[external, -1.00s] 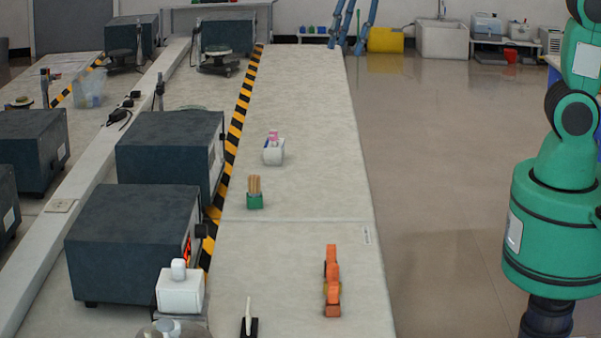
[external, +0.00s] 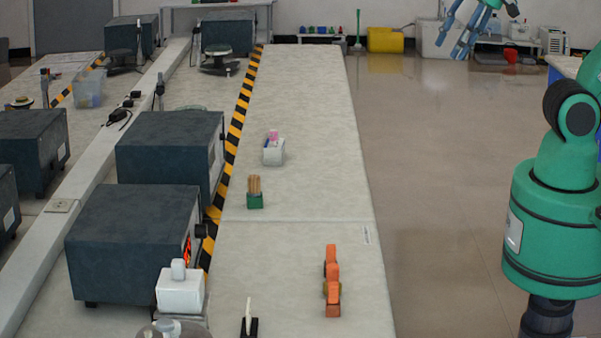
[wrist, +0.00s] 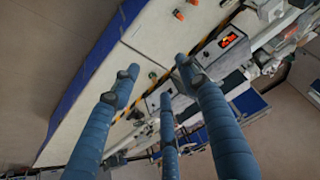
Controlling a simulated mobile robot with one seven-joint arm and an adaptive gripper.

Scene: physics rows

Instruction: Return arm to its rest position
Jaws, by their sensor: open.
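My gripper (external: 464,38) has several blue fingers and shows at the top right of the external view, high up, with the floor and back wall behind it. Its fingers point down and to the left. The green arm links stand at the right edge, and the upper part of the arm is out of the frame. In the wrist view the blue fingers of my gripper (wrist: 158,78) are spread, with nothing between them. The long table lies far beyond them, tilted in the picture.
Open floor (external: 450,190) lies between table and arm. A yellow bin (external: 385,40) stands at the back wall.

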